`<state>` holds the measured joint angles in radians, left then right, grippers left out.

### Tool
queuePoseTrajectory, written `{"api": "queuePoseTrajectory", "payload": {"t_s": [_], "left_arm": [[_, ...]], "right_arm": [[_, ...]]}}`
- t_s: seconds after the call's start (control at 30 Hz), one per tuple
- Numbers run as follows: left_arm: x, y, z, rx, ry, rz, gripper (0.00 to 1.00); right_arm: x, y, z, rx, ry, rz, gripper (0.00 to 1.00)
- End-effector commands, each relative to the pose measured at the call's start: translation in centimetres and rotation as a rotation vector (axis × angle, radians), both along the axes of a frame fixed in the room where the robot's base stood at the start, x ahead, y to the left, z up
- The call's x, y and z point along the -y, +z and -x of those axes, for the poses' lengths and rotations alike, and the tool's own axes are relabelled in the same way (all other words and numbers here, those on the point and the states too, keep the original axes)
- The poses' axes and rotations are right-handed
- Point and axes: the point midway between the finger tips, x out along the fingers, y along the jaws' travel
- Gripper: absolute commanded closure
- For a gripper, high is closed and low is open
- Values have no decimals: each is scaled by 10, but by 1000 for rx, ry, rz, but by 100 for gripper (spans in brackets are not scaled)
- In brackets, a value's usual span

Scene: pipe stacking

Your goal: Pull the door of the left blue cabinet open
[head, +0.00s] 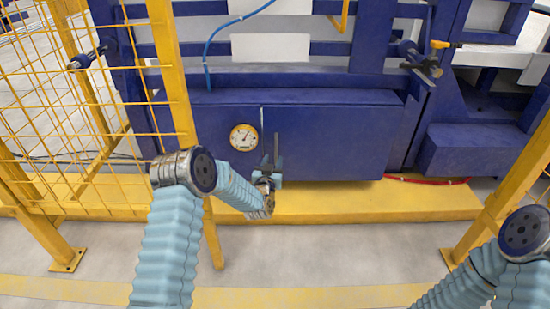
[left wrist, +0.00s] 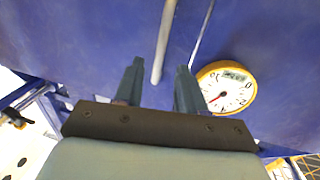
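The blue cabinet (head: 335,140) stands low in the middle of the head view, and its door looks shut. A thin pale vertical seam (head: 262,125) runs between the round gauge and the door's upright bar handle (head: 276,120). My left gripper (head: 272,162) is in front of the cabinet at the handle's lower end. In the left wrist view, the two fingers of my left gripper (left wrist: 159,68) are apart. The grey handle (left wrist: 164,40) ends between them in the picture; contact cannot be told. My right gripper is out of view; only part of the right arm shows.
A yellow-rimmed gauge (head: 243,137) sits left of the handle. A yellow post (head: 174,80) and mesh fence stand at the left, and another yellow post (head: 510,185) at the right. A yellow ledge (head: 350,203) runs below the cabinet. The grey floor in front is clear.

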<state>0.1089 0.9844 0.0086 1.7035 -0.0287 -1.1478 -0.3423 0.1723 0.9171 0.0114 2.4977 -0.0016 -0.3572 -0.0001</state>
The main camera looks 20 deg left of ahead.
Motion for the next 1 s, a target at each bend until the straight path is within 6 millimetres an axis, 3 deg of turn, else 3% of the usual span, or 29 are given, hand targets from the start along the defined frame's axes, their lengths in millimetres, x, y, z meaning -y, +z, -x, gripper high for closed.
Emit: {"api": "queuePoseTrajectory", "payload": {"t_s": [0.23, 0.6, 0.87, 1.0], "left_arm": [[-3, -1, -36, 0, 0, 0, 61], [-3, 0, -43, -2, 0, 1, 61], [-3, 0, -43, -2, 0, 1, 99], [-3, 0, -43, -2, 0, 1, 100]], "right_arm": [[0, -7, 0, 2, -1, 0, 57], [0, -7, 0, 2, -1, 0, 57], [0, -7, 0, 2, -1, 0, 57], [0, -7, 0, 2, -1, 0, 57]]}}
